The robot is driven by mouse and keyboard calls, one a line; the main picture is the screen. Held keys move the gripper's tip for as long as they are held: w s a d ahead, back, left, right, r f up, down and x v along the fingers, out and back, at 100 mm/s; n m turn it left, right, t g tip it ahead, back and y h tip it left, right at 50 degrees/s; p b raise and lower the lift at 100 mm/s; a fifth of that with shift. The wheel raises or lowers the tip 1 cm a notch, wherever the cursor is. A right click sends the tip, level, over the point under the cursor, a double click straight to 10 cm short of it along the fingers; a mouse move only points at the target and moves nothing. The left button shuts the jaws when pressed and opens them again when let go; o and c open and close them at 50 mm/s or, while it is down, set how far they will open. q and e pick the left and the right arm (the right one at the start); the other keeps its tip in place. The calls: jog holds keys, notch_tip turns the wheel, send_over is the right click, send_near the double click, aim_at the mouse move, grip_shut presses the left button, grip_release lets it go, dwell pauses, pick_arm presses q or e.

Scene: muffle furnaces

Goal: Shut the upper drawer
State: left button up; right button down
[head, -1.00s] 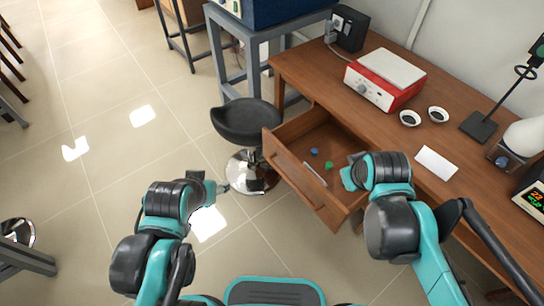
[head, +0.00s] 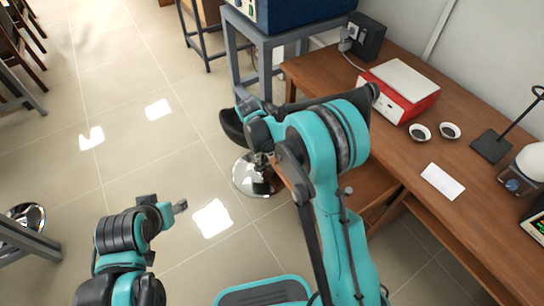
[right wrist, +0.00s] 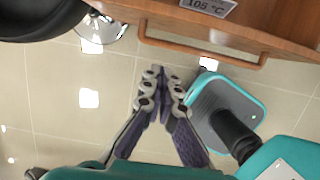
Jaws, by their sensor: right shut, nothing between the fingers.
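The wooden drawer (head: 372,190) stands pulled out from the brown desk, and my right arm covers much of it in the head view. In the right wrist view its wooden front (right wrist: 160,13) crosses the top, with a long bar handle (right wrist: 203,47) below it. My right gripper (right wrist: 163,72) is shut and empty, its fingertips just below and left of the handle, apart from it in the picture. In the head view it is mostly hidden by my own arm. My left gripper (head: 181,206) hangs over the floor at the left; its fingers are too small to judge.
A black stool (head: 232,128) with a chrome base (head: 255,176) stands close to the drawer's left side. On the desk (head: 440,215) are a red-white device (head: 400,90), two small dishes, a white card (head: 442,181) and a lamp.

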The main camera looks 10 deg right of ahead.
jog(key=b, duration=0.4)
send_near(274, 164)
jog(key=s+d+f, duration=0.1)
jog(key=s+f, duration=0.2)
jog(key=shift+w+d+b, duration=0.25)
jog(key=shift+d+b, duration=0.15)
jog(key=shift+d, duration=0.6)
jog(key=shift+w+d+b, duration=0.3)
jog(key=shift+d+b, duration=0.1)
jog(key=shift+d, duration=0.6)
